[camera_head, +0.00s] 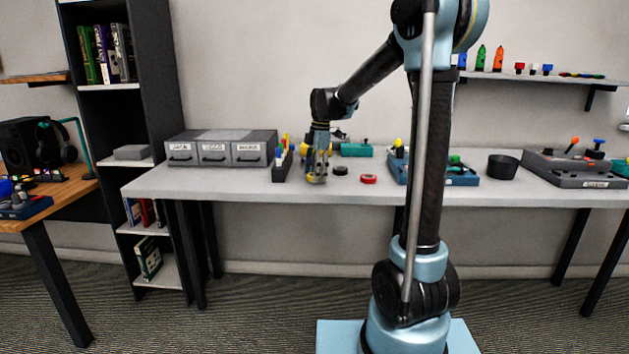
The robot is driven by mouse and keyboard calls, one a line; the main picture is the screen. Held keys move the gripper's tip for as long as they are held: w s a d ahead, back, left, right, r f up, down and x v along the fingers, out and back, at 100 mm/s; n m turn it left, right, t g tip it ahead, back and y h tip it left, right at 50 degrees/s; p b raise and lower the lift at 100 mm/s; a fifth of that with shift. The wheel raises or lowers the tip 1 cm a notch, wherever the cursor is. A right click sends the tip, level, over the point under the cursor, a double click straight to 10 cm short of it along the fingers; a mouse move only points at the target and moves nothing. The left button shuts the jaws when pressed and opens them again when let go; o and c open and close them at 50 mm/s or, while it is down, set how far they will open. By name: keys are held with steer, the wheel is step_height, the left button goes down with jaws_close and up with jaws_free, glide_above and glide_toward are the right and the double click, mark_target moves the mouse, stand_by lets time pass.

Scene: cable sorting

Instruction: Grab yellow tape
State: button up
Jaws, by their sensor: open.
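My gripper (317,173) points down over the white workbench (240,186), left of its middle, with its fingers close to the top. It is open. A small patch of yellow (313,179) shows at the fingertips, low on the bench; it looks like the yellow tape, mostly hidden by the fingers. I cannot tell whether the fingers touch it. A black tape roll (340,171) and a red tape roll (368,179) lie to the right of my gripper.
A grey drawer unit (221,148) and a dark holder with coloured tools (282,165) stand left of my gripper. A blue tray (462,178), a black cup (503,166) and a grey tool station (575,168) stand to the right. The bench front near the red roll is clear.

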steer(key=c, duration=1.1)
steer(key=shift+o, duration=0.2)
steer(key=shift+r, duration=0.15)
